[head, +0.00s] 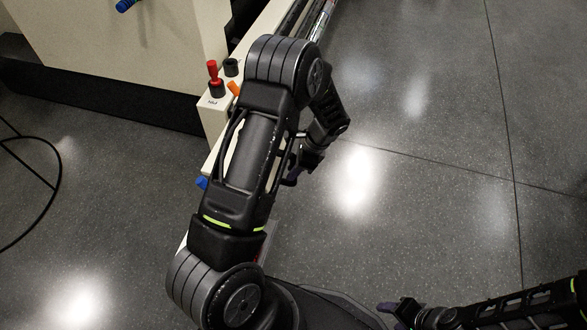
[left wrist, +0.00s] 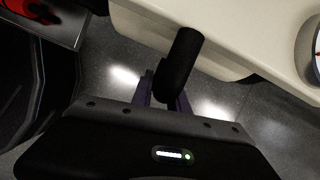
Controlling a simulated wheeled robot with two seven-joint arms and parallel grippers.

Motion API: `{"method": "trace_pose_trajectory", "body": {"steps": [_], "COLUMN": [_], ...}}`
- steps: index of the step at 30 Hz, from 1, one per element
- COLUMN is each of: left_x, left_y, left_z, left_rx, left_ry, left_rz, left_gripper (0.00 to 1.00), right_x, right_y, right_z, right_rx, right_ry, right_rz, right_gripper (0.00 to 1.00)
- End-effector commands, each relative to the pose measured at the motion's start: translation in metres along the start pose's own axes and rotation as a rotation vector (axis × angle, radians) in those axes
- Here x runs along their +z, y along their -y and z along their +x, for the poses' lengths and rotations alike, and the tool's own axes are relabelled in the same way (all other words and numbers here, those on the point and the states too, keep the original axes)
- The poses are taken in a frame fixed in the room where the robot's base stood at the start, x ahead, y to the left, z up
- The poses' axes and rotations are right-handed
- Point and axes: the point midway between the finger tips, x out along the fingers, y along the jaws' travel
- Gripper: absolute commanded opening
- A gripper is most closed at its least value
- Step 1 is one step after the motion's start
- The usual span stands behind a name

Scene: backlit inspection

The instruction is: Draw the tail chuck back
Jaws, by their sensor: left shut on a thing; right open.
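My left gripper (head: 292,178) is partly hidden behind my left arm, beside the cream machine (head: 130,50). In the left wrist view my left gripper (left wrist: 166,98) has its dark fingers shut on a black round handle (left wrist: 181,62). The handle stands out from a cream housing (left wrist: 215,35). I cannot make out the tail chuck itself; my arm covers that part of the machine in the head view. My right gripper (head: 390,308) is open and empty at the bottom, away from the machine.
A red knob (head: 213,72), a dark knob (head: 231,67) and an orange one (head: 234,88) stand on the machine's end. A blue knob (head: 202,183) sits lower. Metal rails (head: 318,20) run away at the top. A round dial (left wrist: 317,52) shows at the wrist view's right edge. Floor on the right is clear.

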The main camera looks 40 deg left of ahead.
Motion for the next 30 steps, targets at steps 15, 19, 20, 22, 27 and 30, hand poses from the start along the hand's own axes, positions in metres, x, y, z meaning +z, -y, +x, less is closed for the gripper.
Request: {"method": "trace_pose_trajectory", "body": {"steps": [15, 19, 20, 22, 27, 30], "left_x": [0.000, 0.000, 0.000, 0.000, 0.000, 0.001], "left_y": [0.000, 0.001, 0.001, 0.001, 0.001, 0.001], "left_z": [0.000, -0.004, -0.006, -0.013, -0.040, -0.057], "left_rx": [-0.001, -0.002, -0.002, -0.002, -0.003, -0.003], "left_ry": [0.000, -0.001, -0.001, -0.001, -0.002, -0.002], "left_rz": [0.000, 0.000, 0.000, 0.000, 0.000, -0.001], "left_gripper": [0.41, 0.41, 0.41, 0.41, 0.41, 0.41], "right_x": [0.000, 0.000, 0.000, 0.001, 0.003, 0.004], "right_y": [0.000, 0.000, 0.001, 0.002, 0.006, 0.009], "right_z": [0.000, -0.001, -0.002, -0.004, -0.011, -0.015], "right_rx": [0.000, 0.000, 0.000, 0.000, -0.003, -0.004], "right_ry": [0.000, 0.000, 0.000, 0.002, 0.007, 0.010], "right_rz": [0.001, 0.000, 0.000, 0.000, -0.003, -0.005], "right_gripper": [0.55, 0.55, 0.55, 0.55, 0.55, 0.55]}}
